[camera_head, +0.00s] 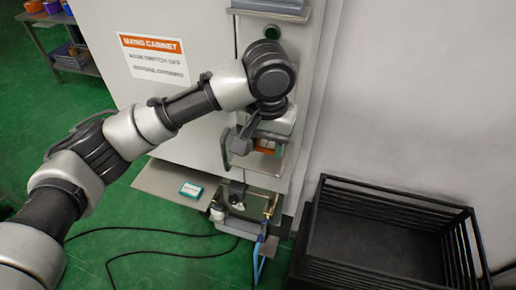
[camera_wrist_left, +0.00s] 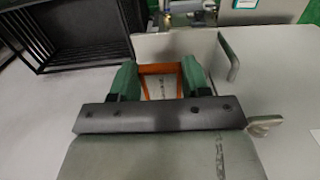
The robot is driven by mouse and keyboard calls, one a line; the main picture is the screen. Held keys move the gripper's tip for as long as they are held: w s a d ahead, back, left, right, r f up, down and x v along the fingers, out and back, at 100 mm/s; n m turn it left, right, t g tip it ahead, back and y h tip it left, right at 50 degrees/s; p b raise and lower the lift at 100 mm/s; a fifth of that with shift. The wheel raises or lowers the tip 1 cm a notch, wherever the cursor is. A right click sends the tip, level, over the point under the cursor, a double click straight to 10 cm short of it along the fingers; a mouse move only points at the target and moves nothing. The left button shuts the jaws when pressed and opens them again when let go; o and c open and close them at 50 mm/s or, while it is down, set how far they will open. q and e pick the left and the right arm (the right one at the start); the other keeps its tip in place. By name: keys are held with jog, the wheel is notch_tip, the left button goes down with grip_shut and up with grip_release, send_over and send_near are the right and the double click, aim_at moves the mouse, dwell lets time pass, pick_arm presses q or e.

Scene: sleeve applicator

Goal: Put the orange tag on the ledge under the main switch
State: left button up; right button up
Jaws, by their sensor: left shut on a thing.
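My left gripper (camera_head: 264,148) is in front of the narrow right-hand strip of the grey cabinet (camera_head: 210,40). It is shut on the orange tag (camera_head: 266,151), which shows as a small orange patch below the wrist. In the left wrist view the tag (camera_wrist_left: 160,68) is an orange frame with a pale middle, held between the two green fingers (camera_wrist_left: 158,80). A pale flat surface (camera_wrist_left: 180,45) lies just beyond it; I cannot tell whether the tag touches it. The main switch and its ledge are not clearly made out; my arm covers part of the strip.
A black slatted crate (camera_head: 390,235) stands on the floor at the right. Black cables (camera_head: 140,250) lie on the green floor. A grey bent handle (camera_wrist_left: 230,58) shows near the tag.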

aim_at(259, 142)
pick_arm(q)
jog(key=shift+w+a+f, duration=0.3)
jog(key=shift+w+a, duration=0.05)
jog(key=shift+w, duration=0.15)
jog(key=shift+w+a+f, duration=0.3)
jog(key=shift+w, duration=0.15)
jog(key=shift+w+f, duration=0.1)
jog(key=shift+f, duration=0.15)
notch_tip(259, 142, down, 3)
jog(key=shift+a+f+p, duration=0.1)
jog(key=shift+p, duration=0.65)
jog(key=shift+f, duration=0.35)
pick_arm(e)
jog(key=shift+w+a+r, duration=0.3)
jog(key=shift+r, duration=0.15)
jog(key=shift+w+a+r, duration=0.25)
jog(key=shift+r, duration=0.15)
jog(key=shift+s+d+r, duration=0.1)
jog(key=shift+d, duration=0.05)
pick_arm(q)
jog(key=o, duration=1)
pick_arm(e)
jog(key=shift+d, duration=0.2)
